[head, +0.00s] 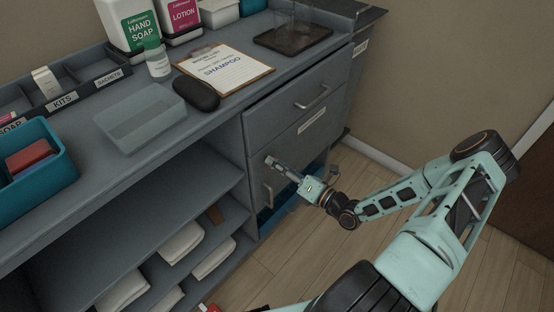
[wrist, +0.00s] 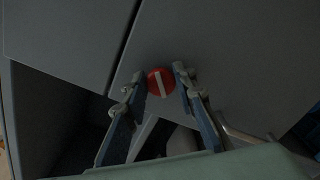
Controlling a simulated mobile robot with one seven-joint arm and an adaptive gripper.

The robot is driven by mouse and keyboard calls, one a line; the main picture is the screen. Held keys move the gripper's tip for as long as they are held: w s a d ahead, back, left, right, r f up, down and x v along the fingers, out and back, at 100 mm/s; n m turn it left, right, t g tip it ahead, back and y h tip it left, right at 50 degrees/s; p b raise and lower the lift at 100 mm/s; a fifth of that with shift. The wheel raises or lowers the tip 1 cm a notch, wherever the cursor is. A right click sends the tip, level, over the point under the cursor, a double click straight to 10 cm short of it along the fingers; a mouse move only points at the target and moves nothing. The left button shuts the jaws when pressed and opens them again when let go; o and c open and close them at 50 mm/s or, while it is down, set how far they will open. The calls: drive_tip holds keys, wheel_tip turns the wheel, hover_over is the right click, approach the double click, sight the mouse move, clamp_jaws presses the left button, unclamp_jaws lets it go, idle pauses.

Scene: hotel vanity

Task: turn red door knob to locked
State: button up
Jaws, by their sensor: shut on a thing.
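The red door knob (wrist: 160,83) is round with a white bar across it. In the wrist view the bar runs nearly upright, leaning slightly. My gripper (wrist: 160,76) has one finger on each side of the knob and is shut on it. In the head view my gripper (head: 270,162) is at the front of the grey cabinet, below the drawers, and the knob is hidden there. The grey door panel (wrist: 225,50) around the knob fills much of the wrist view.
A metal handle (head: 267,196) is below my gripper, and a drawer handle (head: 312,98) is above it. Open shelves with rolled white towels (head: 181,243) are to the left. The countertop holds a clipboard (head: 225,70), a dark case (head: 196,94) and bottles. The wooden floor (head: 310,255) at right is clear.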

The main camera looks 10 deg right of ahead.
drive_tip(key=m+p, duration=0.1)
drive_tip(key=m, duration=0.6)
drive_tip(key=shift+f+m+p, duration=0.15)
drive_tip(key=shift+m+p, duration=0.25)
idle(0.3)
drive_tip(key=o, duration=1.1)
drive_tip(key=shift+o, duration=0.2)
drive_tip(key=shift+d, duration=0.1)
drive_tip(key=v, duration=1.2)
